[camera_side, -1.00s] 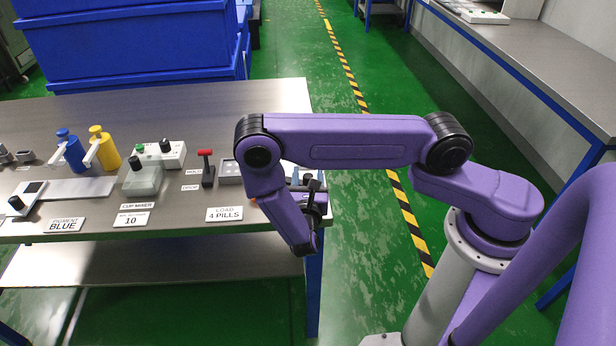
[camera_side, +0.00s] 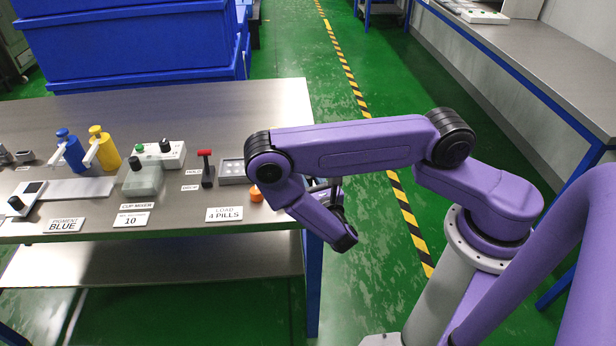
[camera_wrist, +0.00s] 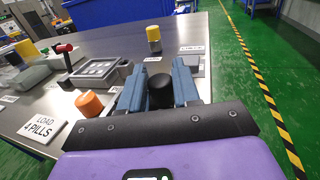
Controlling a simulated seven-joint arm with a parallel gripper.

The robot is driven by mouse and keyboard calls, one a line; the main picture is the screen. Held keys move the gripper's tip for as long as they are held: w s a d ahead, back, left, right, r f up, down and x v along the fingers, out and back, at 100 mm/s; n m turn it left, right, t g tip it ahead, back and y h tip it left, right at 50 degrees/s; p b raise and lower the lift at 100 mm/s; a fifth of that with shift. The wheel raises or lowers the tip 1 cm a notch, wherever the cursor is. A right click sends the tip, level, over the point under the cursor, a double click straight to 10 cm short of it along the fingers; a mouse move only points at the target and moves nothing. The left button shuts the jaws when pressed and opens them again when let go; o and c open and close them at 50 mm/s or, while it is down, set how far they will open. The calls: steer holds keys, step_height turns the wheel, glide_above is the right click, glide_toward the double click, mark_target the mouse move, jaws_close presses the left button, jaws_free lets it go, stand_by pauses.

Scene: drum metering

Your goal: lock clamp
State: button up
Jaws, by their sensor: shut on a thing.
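My gripper (camera_wrist: 160,76) shows in the wrist view with its two blue-grey fingers on either side of a black knob (camera_wrist: 160,94), and it is shut on this knob. I cannot tell for sure that the knob belongs to the clamp; its lower part is hidden. In the side view my gripper (camera_side: 329,187) is at the right end of the bench, mostly hidden behind my purple wrist. The knob cannot be made out there. A grey plate (camera_wrist: 194,66) lies just beyond the fingers, with small white labels near it.
Left of my gripper are an orange cap (camera_wrist: 89,104), a grey pill tray (camera_wrist: 97,72) and a red-handled lever (camera_wrist: 65,52).

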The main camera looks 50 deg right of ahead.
steer(key=o, duration=0.9)
steer(key=shift+o, duration=0.2)
steer(key=v, duration=1.7)
steer(key=shift+s, duration=0.15)
steer(key=shift+a+r, duration=0.1)
steer(key=s+d+r+m+g+y, duration=0.2)
steer(key=s+r+m+g+y, duration=0.2)
steer(key=r+m+g, duration=0.3)
steer(key=s+d+r+m+g+y, duration=0.3)
steer(key=s+r+m+g+y, duration=0.2)
steer(key=r+m+g, duration=0.3)
step_height(320, 180, up, 4)
steer(key=m, duration=0.2)
steer(key=shift+d+m+g, duration=0.2)
steer(key=shift+m+g, duration=0.1)
